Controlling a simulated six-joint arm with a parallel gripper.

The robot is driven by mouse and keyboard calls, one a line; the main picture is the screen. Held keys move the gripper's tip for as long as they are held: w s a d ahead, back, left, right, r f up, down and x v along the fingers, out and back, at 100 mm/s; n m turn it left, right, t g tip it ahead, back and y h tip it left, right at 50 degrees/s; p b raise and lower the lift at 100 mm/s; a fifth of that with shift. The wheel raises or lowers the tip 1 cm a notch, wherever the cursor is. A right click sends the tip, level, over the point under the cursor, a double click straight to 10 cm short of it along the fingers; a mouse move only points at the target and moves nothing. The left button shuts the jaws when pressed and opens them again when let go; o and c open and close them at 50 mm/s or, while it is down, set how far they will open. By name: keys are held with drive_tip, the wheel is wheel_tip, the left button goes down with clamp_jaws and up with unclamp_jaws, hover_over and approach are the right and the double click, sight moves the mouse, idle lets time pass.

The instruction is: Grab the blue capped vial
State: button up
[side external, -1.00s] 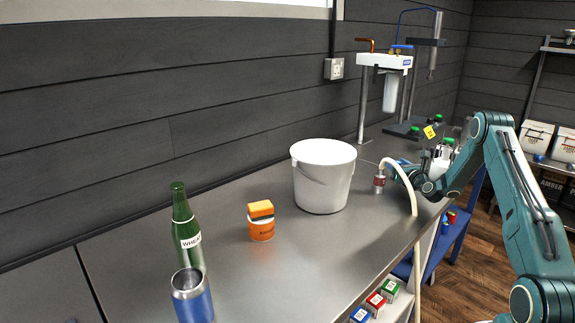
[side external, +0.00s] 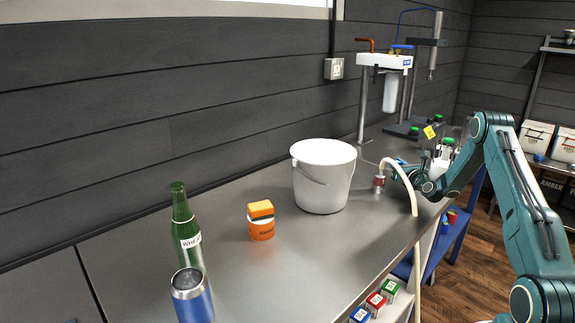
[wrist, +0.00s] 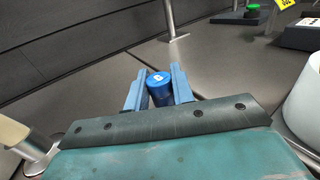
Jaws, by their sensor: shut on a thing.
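The blue capped vial (wrist: 159,88) stands between the two blue fingers of my gripper (wrist: 158,92) in the wrist view. The fingers are shut on it, one on each side, with its round blue cap showing on top. In the side external view my gripper (side external: 402,168) is at the far part of the steel bench, behind the pale hose. The vial's blue cap (side external: 401,161) shows there only as a small patch; its body is hidden.
A white bucket (side external: 323,180) stands left of my gripper. A pale hose (side external: 411,195) with a red and metal fitting (side external: 379,183) arches close by. Orange tub (side external: 261,222), green bottle (side external: 186,228) and blue tumbler (side external: 191,298) stand nearer. Middle bench is clear.

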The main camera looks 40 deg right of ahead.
sight(397, 162)
drive_tip(key=shift+r, duration=0.2)
wheel_tip(397, 162, up, 20)
drive_tip(key=shift+f, duration=0.15)
idle(0.5)
drive_tip(key=shift+w, duration=0.1)
idle(0.4)
